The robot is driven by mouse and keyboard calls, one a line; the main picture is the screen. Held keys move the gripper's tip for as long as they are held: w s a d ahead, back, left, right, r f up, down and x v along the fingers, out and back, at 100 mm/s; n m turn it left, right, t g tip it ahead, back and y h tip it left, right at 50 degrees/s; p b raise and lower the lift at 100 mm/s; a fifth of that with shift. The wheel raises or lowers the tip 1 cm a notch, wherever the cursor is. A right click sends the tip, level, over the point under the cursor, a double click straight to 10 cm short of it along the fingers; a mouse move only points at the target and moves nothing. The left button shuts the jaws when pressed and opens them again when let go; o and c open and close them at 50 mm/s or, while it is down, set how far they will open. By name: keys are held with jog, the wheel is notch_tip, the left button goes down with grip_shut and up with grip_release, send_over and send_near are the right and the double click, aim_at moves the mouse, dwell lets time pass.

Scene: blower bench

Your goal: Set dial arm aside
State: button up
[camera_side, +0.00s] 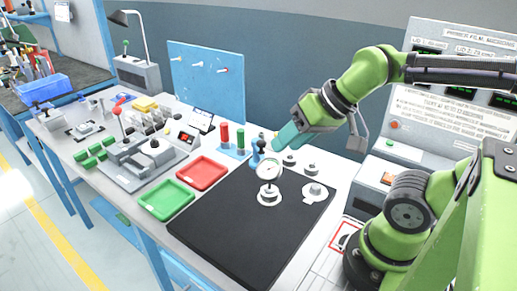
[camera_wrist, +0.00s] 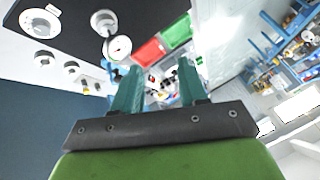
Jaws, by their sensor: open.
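The dial arm (camera_side: 268,170), a round white dial face on a short stem, stands above a pale round part on the black mat (camera_side: 240,222). It also shows in the wrist view, with its dial (camera_wrist: 118,47) to the upper left of my fingers. My gripper (camera_side: 281,142) has teal fingers and hangs just above and behind the dial, apart from it. In the wrist view the two fingers of my gripper (camera_wrist: 158,70) are spread with nothing held between them. I cannot tell how the dial is fixed to what is below it.
A red tray (camera_side: 203,173) and a green tray (camera_side: 166,199) lie left of the mat. Another pale round part (camera_side: 314,191) sits on the mat's right side. The mat's front is clear.

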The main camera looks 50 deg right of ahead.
jog(key=shift+o, duration=1.5)
jog(key=shift+f, duration=0.25)
notch_tip(320, 180, up, 4)
jog(key=m+g+h, duration=0.2)
jog(key=m+g, duration=0.5)
jog(key=m, duration=1.5)
send_over(260, 141)
notch_tip(260, 141, down, 16)
jog(key=shift+s+f, duration=0.1)
